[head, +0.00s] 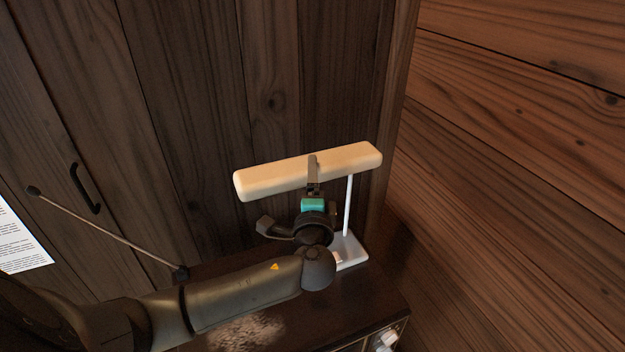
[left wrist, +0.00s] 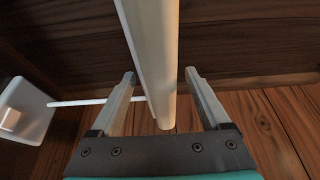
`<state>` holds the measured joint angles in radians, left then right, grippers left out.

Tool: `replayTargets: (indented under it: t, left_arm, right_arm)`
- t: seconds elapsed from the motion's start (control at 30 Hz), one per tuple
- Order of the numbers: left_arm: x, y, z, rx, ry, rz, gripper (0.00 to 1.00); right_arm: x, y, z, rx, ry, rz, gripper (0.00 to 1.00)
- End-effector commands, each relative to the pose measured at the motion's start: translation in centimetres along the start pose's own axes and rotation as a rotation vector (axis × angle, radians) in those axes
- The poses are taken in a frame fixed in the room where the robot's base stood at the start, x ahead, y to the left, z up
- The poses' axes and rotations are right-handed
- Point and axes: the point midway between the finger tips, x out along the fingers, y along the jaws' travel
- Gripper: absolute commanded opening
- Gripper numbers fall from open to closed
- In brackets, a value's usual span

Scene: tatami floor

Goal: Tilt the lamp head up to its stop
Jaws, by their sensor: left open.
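The lamp has a long cream bar-shaped head (head: 275,175), a thin white post (head: 348,205) and a white base (head: 352,251). In the head view the bar slopes slightly, its right end higher. My left gripper (head: 313,168) is at the middle of the bar, with one finger seen across its front face. In the left wrist view the lamp head (left wrist: 155,50) passes between the two spread fingers of my left gripper (left wrist: 160,78), with gaps visible on both sides. The base (left wrist: 25,110) and post (left wrist: 80,102) lie to the left there. My right gripper is out of view.
The lamp stands on a dark cabinet top (head: 345,298) with pale knobs (head: 385,340) at its front. A dark plank wall (head: 200,100) is close behind the lamp, and a browner plank wall (head: 520,180) is to the right. A black handle (head: 86,188) is at the left.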

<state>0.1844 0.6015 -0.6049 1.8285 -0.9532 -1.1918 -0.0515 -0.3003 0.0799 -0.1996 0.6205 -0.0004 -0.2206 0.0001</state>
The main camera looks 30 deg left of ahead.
Motion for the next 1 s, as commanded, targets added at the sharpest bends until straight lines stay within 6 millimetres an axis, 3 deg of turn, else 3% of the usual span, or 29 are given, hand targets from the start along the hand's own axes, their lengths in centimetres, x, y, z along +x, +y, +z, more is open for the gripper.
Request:
replayTargets:
  t: [0.2,0.9,1.0]
  left_arm:
    - [-0.01,-0.02,-0.02,0.0,0.001,0.0,0.78]
    - [-0.06,0.02,-0.03,0.0,0.001,0.001,0.0]
    - [-0.06,0.03,-0.04,0.0,0.001,0.001,0.0]
  right_arm:
    - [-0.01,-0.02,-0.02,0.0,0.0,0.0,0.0]
    - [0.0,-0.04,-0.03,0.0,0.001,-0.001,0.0]
    - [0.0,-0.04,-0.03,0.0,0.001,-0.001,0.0]
